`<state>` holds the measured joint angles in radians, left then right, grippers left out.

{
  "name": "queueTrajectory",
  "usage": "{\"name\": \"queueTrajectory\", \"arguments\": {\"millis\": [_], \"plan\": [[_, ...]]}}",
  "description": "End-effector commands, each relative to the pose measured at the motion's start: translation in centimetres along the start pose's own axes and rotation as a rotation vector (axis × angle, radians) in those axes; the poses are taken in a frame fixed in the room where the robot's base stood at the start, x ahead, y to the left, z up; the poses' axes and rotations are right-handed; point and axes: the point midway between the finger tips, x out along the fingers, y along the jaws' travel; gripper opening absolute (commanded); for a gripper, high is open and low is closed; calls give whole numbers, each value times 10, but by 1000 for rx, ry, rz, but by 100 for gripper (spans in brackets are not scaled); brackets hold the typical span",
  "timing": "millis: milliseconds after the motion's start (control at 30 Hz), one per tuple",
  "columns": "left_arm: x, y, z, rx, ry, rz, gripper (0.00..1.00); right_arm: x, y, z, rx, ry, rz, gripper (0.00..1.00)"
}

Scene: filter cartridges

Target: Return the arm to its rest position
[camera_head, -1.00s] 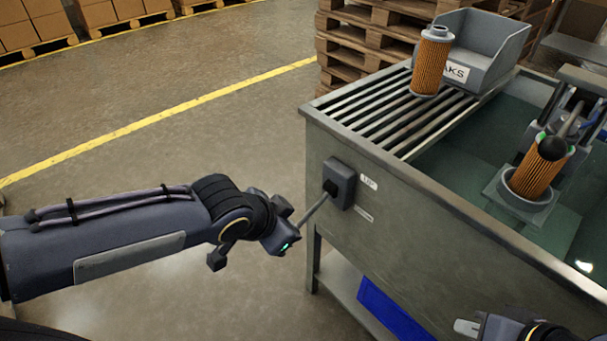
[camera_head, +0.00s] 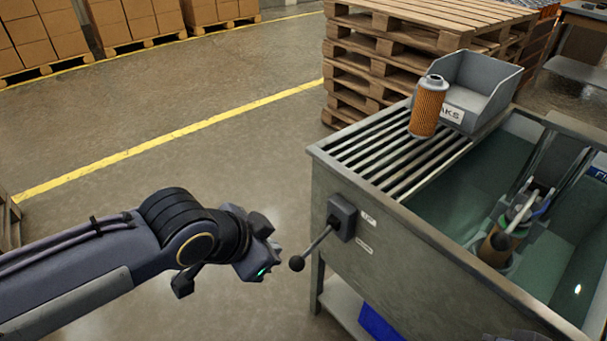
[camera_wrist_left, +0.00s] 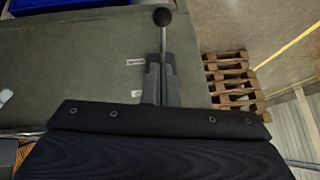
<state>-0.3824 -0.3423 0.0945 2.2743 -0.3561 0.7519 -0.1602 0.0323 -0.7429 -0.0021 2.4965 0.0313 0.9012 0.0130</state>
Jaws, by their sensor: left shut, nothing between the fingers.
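My left gripper (camera_head: 268,256) hangs in front of the tank's left side, just left of the lever's black ball knob (camera_head: 297,263). They look apart. In the left wrist view its fingers (camera_wrist_left: 161,62) are shut with nothing between them, and the lever knob (camera_wrist_left: 162,17) shows beyond them. The lever slants down and left from a dark switch box (camera_head: 342,217) on the tank. One orange filter cartridge (camera_head: 427,108) stands upright on the slatted rack. Another cartridge (camera_head: 494,249) sits low in the tank under the clamp fixture. My right gripper is not clearly seen.
The grey tank (camera_head: 400,262) fills the right side. A grey bin (camera_head: 487,82), its label partly hidden, stands on the rack (camera_head: 372,154). Stacked pallets (camera_head: 360,75) are behind. A blue box (camera_head: 380,323) is under the tank. The floor to the left is open.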

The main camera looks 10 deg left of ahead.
Motion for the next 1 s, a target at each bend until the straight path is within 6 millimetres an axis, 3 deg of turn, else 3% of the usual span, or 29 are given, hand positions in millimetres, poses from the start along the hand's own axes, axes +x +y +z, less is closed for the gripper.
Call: {"name": "queueTrajectory", "arguments": {"millis": [167,367,500,633,700,1000], "plan": [[-2,-4,11,-60,-10,-1,0,0,0,0,0,0,0,0],[-14,-9,67,-423,-48,15,0,0,0,0,0,0,0,0],[-22,0,102,-710,-56,37,0,0,0,0,0,0,0,0],[-27,13,124,-949,-43,60,0,0,0,0,0,0,0,0],[-48,8,106,-924,-48,65,0,-22,-10,-11,0,-1,0,0],[-103,-3,66,-917,-49,65,0,-79,-36,-40,0,0,0,0]]}}
